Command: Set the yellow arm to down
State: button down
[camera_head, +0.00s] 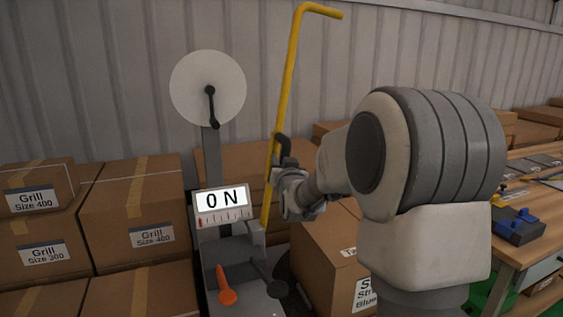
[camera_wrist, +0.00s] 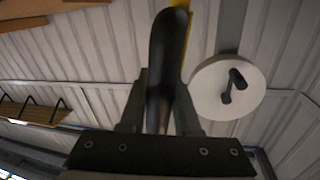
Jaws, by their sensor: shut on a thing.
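The yellow arm (camera_head: 291,75) is a long bent rod, standing nearly upright with a slight tilt to the right and its top end bent right. Its lower end meets the grey machine (camera_head: 235,248). My gripper (camera_head: 283,163) is at a black handle (camera_head: 283,146) beside the rod, about midway up the arm. In the wrist view, the black handle (camera_wrist: 163,70) runs between the fingers of my gripper (camera_wrist: 159,108), which are shut on it. A strip of the yellow arm (camera_wrist: 189,32) shows behind the handle. My own arm hides part of the scene to the right.
A white disc with a black crank (camera_head: 208,88) stands behind. Cardboard boxes (camera_head: 130,215) stack at left. A wooden workbench (camera_head: 530,185) is at right.

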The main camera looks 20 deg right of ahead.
dwell(0.6)
jog(key=d+f+m+y+p, duration=0.1)
jog(key=d+f+m, duration=0.3)
jog(key=d+f, duration=0.2)
jog(key=d+f+m+g+p, duration=0.1)
jog(key=d+f+m+p, duration=0.1)
jog(key=d+f+m, duration=0.2)
jog(key=d+f+m+y+p, duration=0.1)
jog(key=d+f+m+p, duration=0.1)
jog(key=d+f+m, duration=0.3)
jog(key=shift+d+f+g+y, duration=0.1)
jog(key=shift+d+f+g, duration=0.05)
jog(key=shift+d+f, duration=0.65)
jog(key=shift+d+f+g+y, duration=0.1)
jog(key=shift+d+f, duration=0.4)
jog(key=shift+f, duration=0.65)
jog(key=shift+d+f+g+y, duration=0.1)
jog(key=shift+d+f+g, duration=0.05)
jog(key=shift+d+f, duration=0.65)
jog(key=shift+a+f+m+y, duration=0.15)
jog(key=shift+f+m, duration=0.1)
jog(key=shift+f, duration=0.4)
jog(key=shift+a+f+m+y, duration=0.15)
jog(key=shift+f+m, duration=0.1)
jog(key=shift+f, duration=0.35)
jog(key=c, duration=0.6)
grip_release()
